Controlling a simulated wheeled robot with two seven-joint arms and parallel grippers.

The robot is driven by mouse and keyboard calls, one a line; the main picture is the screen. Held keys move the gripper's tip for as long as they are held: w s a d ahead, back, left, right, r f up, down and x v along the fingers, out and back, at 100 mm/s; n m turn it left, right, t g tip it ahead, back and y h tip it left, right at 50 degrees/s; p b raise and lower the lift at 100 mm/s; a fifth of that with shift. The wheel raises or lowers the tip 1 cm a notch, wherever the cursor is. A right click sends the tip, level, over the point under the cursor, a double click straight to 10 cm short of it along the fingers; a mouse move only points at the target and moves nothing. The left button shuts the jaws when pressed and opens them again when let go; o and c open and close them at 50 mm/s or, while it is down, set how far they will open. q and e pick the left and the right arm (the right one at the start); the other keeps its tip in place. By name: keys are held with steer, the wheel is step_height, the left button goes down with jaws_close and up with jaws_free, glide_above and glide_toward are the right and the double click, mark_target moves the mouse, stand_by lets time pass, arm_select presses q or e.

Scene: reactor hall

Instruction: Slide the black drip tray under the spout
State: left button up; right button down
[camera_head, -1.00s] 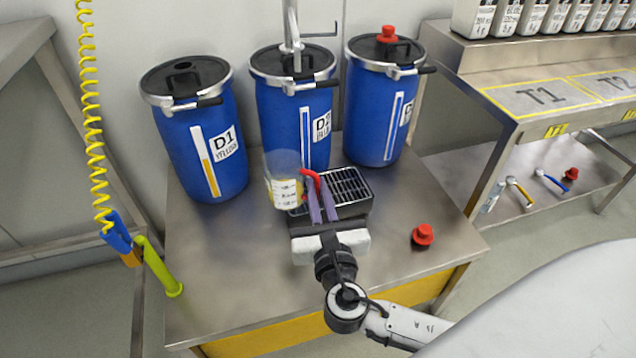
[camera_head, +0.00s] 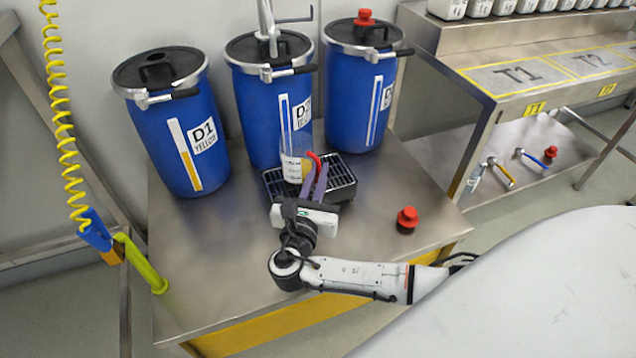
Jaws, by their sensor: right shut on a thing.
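The black drip tray (camera_head: 340,180) with a slotted grate lies on the steel table in front of the middle blue drum. A metal pipe (camera_head: 265,22), which looks like the spout, rises from that drum's lid. The jug appears upright over the left part of the tray. I cannot tell whether it touches the grate. The jug and gripper hide part of the tray. My left gripper is not in view.
Blue drums stand left (camera_head: 185,140) and right (camera_head: 352,100) of the middle drum (camera_head: 255,115). A loose red cap (camera_head: 406,219) lies on the table (camera_head: 210,265), right of my gripper. The table's front left is clear. A yellow coiled hose (camera_head: 60,110) hangs at the left.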

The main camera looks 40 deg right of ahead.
steer(key=shift+f, duration=0.8)
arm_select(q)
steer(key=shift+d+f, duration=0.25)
arm_select(e)
steer(key=c, duration=1.9)
jaws_free()
steer(key=shift+o, duration=0.2)
